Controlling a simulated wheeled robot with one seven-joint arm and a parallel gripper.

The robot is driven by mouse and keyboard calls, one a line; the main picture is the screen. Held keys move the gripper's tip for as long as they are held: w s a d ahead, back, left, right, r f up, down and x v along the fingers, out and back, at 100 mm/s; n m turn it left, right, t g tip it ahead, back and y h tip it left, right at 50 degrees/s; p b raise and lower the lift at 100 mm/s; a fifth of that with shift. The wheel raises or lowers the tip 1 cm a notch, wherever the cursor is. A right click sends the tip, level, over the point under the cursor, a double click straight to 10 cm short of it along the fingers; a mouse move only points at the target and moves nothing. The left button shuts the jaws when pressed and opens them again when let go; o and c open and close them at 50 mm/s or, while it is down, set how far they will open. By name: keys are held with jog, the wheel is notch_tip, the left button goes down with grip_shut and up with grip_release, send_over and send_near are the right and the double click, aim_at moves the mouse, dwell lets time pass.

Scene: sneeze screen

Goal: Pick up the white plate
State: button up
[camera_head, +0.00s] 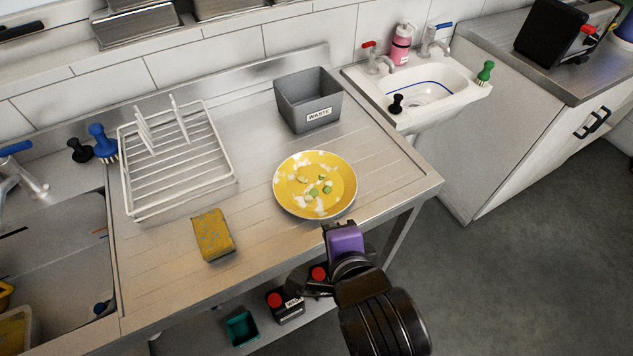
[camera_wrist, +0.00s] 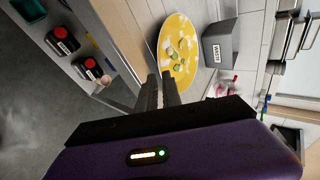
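A round plate (camera_head: 283,203) lies on the steel counter. Its top is mostly yellow with white patches, a pale rim and several green and pale food scraps. It also shows in the wrist view (camera_wrist: 165,45), ahead of the fingertips. My gripper (camera_head: 335,229), with a purple body, is at the plate's near edge, over the counter's front edge. In the wrist view its two dark fingers (camera_wrist: 160,80) stand close together with a narrow gap and nothing seen between them. Whether a fingertip touches the rim cannot be told.
A grey waste bin (camera_head: 308,112) stands behind the plate. A white drying rack (camera_head: 178,165) and a yellow sponge (camera_head: 213,235) are to its left. A white hand basin (camera_head: 440,100) is at the right. Red-capped bottles (camera_head: 289,306) and a teal container (camera_head: 241,329) sit on the shelf below.

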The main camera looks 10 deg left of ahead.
aim_at(322, 217)
jog(key=p+x, duration=0.1)
jog(key=x, duration=0.5)
jog(key=shift+w+a+f, duration=0.1)
jog(key=shift+w+f, duration=0.1)
jog(key=shift+c, duration=0.4)
grip_shut()
dwell(0.8)
notch_tip(322, 217, up, 20)
dwell(0.7)
jog(key=shift+r, duration=0.1)
